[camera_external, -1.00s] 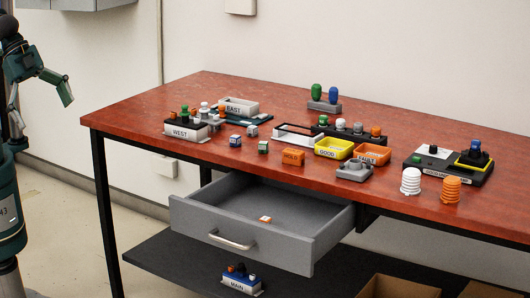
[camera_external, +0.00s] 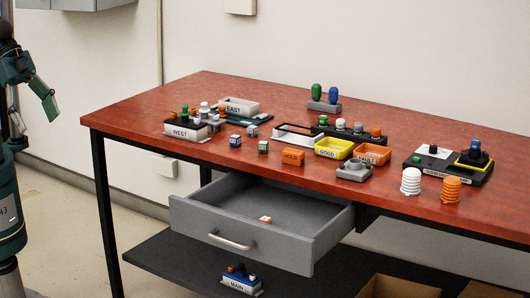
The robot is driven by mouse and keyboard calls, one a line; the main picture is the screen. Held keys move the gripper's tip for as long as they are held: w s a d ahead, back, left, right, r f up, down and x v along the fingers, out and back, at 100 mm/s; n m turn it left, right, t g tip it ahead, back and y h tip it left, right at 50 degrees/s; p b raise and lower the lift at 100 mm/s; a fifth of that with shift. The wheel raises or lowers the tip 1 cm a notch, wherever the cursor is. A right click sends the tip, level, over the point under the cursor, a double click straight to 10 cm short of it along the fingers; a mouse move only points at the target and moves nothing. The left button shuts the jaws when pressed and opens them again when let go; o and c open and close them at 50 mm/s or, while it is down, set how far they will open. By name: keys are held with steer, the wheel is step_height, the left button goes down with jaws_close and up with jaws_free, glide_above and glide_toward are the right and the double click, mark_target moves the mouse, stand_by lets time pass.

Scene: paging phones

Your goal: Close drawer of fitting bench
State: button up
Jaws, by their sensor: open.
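The grey drawer (camera_external: 190,214) of the fitting bench (camera_external: 150,108) stands pulled out under the red-brown top. A metal bar handle (camera_external: 231,241) is on its front. A small orange and white piece (camera_external: 265,219) lies inside on the drawer floor. My gripper (camera_external: 50,108) is at the far left of the picture, beyond the bench's left end. It is open and empty, hangs downward and is well apart from the drawer and handle.
The bench top carries labelled bins, including a yellow GOOD bin (camera_external: 333,148) and an orange HOLD block (camera_external: 293,156). A dark lower shelf (camera_external: 170,262) holds a MAIN unit (camera_external: 241,280). Cardboard boxes (camera_external: 398,287) stand at lower right. Floor left of the bench is clear.

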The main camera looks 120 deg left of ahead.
steer(key=shift+w+r, duration=0.3)
steer(key=shift+w, duration=0.05)
steer(key=c, duration=0.3)
steer(key=w+r, duration=0.1)
steer(key=w+r+m, duration=0.1)
steer(key=w, duration=0.1)
steer(key=w+a+r+m, duration=0.1)
steer(key=w, duration=0.1)
steer(key=shift+w+a+r+g+y, duration=0.1)
steer(key=shift+w+r+g+y, duration=0.2)
steer(key=shift+y, duration=0.1)
jaws_close()
steer(key=w+a+r+m+g+y+p, duration=0.15)
steer(key=w+m, duration=0.25)
steer(key=w, duration=1.2)
steer(key=w+a+r+m+g+y+p, duration=0.15)
steer(key=w+m, duration=0.25)
steer(key=w, duration=1.1)
steer(key=w+f+m+g+y+p, duration=0.1)
steer(key=w+f+m+y, duration=0.15)
steer(key=w+f, duration=0.8)
steer(key=w+f+m+g+y+p, duration=0.1)
steer(key=w+f+m+y, duration=0.15)
steer(key=w+f, duration=0.8)
steer(key=w+f+m+g, duration=0.1)
steer(key=w+f+m, duration=0.1)
steer(key=w+f, duration=0.5)
steer(key=shift+w+a+m+p, duration=0.15)
steer(key=shift+w+m+p, duration=0.2)
steer(key=shift+w+m, duration=0.05)
